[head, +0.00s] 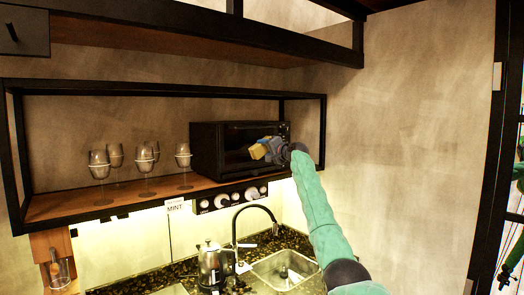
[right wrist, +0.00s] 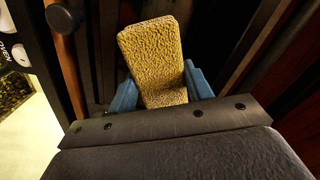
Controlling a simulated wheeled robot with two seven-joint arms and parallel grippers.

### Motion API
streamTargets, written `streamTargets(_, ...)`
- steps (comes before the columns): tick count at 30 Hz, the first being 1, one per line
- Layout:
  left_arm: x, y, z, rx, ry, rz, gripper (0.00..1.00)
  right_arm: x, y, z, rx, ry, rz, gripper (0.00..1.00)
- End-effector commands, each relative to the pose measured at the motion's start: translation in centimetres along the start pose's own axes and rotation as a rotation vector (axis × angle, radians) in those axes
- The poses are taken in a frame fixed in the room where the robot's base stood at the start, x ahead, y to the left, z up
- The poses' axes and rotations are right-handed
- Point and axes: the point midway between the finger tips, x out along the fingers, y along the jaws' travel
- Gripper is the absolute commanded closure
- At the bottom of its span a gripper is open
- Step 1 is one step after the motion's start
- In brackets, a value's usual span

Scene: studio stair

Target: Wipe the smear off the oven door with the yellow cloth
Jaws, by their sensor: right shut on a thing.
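The yellow cloth (head: 258,151) is a thick folded block in front of the oven door, and it fills the middle of the right wrist view (right wrist: 155,62). My right gripper (head: 268,150) is shut on it, with a blue finger on each side. The black oven (head: 205,150) stands on the wooden shelf, its dark glass door (head: 240,137) facing out. I cannot tell whether the cloth touches the door. No smear can be made out; the cloth and gripper cover part of the door. My left gripper is not in view.
Several wine glasses (head: 146,160) stand on the shelf (head: 75,203) left of the oven. A black frame post (head: 322,130) stands right of my gripper. Below are a kettle (head: 210,262), a faucet (head: 235,225) and a sink (head: 285,268).

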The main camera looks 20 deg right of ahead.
Motion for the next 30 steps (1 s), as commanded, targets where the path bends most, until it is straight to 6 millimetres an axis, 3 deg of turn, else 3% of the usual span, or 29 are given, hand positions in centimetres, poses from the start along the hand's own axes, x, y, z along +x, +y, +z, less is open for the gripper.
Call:
streamTargets(6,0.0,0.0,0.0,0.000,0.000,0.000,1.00,0.1,0.5,-1.1,0.002,0.001,0.000,0.68)
streamTargets(14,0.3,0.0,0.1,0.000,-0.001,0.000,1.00,-0.1,0.6,-1.1,0.001,0.000,-0.001,0.68)
streamTargets(30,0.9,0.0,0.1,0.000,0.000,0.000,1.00,-0.2,-1.1,2.1,-0.001,-0.001,-0.001,0.68)
